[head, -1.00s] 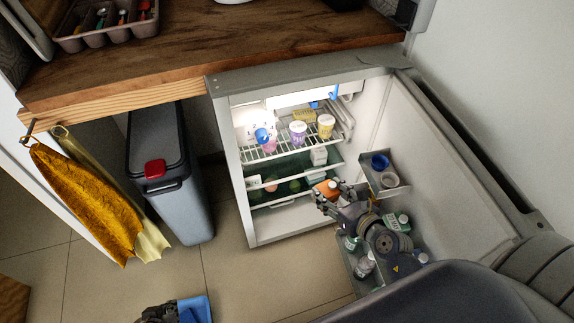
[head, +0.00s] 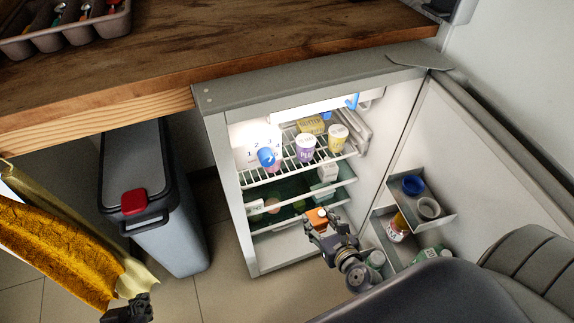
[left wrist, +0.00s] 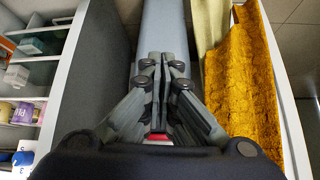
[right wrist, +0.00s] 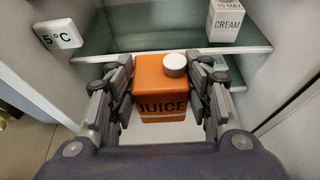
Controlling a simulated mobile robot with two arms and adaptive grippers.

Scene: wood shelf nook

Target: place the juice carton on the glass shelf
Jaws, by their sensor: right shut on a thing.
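The orange juice carton (head: 317,218) with a white cap is held upright between the fingers of my right gripper (head: 327,222), in front of the fridge's lower part. In the right wrist view the carton (right wrist: 163,88) sits between both fingers, its JUICE label facing me. A glass shelf (head: 272,192) is below the wire rack. Its greenish pane (right wrist: 140,35) lies beyond the carton in the right wrist view, with a cream carton (right wrist: 226,22) on it. My left gripper (left wrist: 161,60) is shut and empty near the bin; it also shows at the bottom left of the head view (head: 128,308).
The open fridge door holds bins with a blue cup (head: 412,185), a grey cup (head: 428,208) and bottles. Tubs (head: 306,148) stand on the wire rack (head: 275,175). A temperature tag (right wrist: 58,33) is at the shelf's left. A bin (head: 150,200) and towels stand left.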

